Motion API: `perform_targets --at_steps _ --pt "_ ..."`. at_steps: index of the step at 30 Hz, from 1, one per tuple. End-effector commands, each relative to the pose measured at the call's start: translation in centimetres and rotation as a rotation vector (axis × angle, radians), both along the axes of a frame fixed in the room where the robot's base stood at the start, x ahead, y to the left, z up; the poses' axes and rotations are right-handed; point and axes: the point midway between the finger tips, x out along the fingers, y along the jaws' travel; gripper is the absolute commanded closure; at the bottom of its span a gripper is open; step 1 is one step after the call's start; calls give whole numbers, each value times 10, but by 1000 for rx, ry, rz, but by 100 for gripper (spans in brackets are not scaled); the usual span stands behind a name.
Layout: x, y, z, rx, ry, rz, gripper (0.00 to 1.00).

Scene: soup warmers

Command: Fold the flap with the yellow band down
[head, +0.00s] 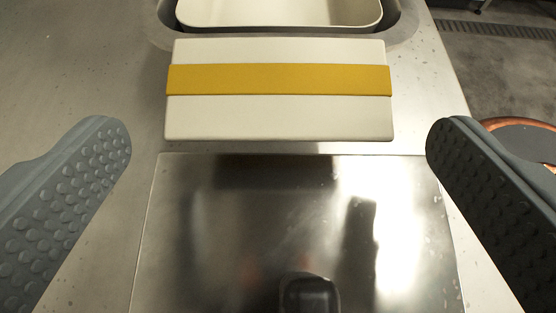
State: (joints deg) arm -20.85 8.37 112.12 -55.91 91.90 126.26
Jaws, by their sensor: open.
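The flap is a cream panel (280,118) with a yellow band (280,80) running across its width. It lies across the upper middle of the view, in front of a cream basin. I cannot tell from this view how far it is tilted. My gripper (278,142) is open and empty. Its two grey studded fingers stand wide apart, one left and one right of the flap's near edge, apart from it.
The cream basin (280,26) is set in a metal rim at the top. A shiny metal plate (200,240) with a dark knob (310,294) lies in front of the flap. The metal counter (80,70) is clear at left. A copper-rimmed round thing (520,135) stands beyond its right edge.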

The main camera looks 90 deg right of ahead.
Motion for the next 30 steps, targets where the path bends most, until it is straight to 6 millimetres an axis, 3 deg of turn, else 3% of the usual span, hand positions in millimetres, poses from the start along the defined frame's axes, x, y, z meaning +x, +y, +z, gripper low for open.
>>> perform_targets --at_steps 18,24,30 --pt "0 107 56 0 -1 2 0" --pt "0 128 67 1 0 0 0" --pt "0 135 71 0 0 -1 0"
